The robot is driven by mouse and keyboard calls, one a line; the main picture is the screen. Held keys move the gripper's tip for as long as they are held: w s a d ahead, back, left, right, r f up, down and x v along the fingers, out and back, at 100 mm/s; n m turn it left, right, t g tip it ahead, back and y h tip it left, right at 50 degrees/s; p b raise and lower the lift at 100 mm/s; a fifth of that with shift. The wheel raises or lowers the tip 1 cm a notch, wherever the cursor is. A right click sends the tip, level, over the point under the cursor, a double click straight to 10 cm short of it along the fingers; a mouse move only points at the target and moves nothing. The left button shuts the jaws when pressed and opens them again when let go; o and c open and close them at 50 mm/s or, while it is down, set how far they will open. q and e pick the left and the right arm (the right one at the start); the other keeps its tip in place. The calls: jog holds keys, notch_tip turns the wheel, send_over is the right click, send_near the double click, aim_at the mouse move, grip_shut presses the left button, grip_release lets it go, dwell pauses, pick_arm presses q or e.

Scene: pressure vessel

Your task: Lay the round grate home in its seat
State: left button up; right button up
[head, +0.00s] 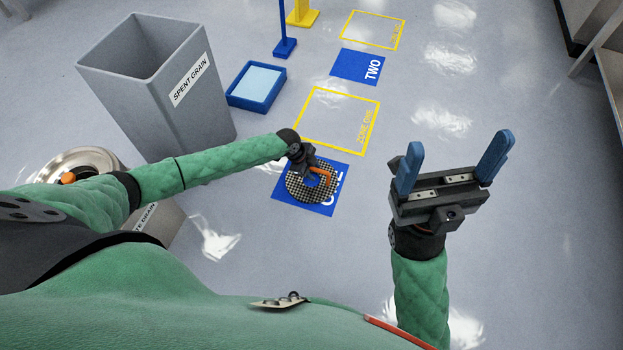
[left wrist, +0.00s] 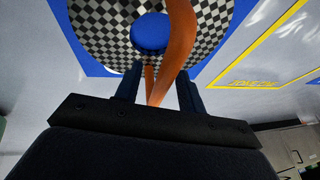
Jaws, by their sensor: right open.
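The round grate (head: 298,187) is a black-and-white checkered disc with an orange handle (head: 323,175). It shows over the blue floor mat marked ONE (head: 283,203); I cannot tell if it touches the mat. My left gripper (head: 308,172) is at the handle. In the left wrist view, its dark fingers (left wrist: 158,88) stand close on both sides of the orange handle (left wrist: 180,40), shut on it, with the checkered grate (left wrist: 105,22) beyond and a round blue patch at its middle. My right gripper (head: 452,160) is open and empty, raised at the right. I cannot make out the seat for certain.
A grey SPENT GRAIN bin (head: 150,95) stands at the left. A round steel vessel (head: 90,157) is partly hidden behind my left arm. A blue tray (head: 257,86), yellow floor outlines (head: 375,120) and a TWO mat (head: 357,66) lie farther off. The floor at right is clear.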

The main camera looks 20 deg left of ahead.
pick_arm(q)
grip_shut()
dwell(1.4)
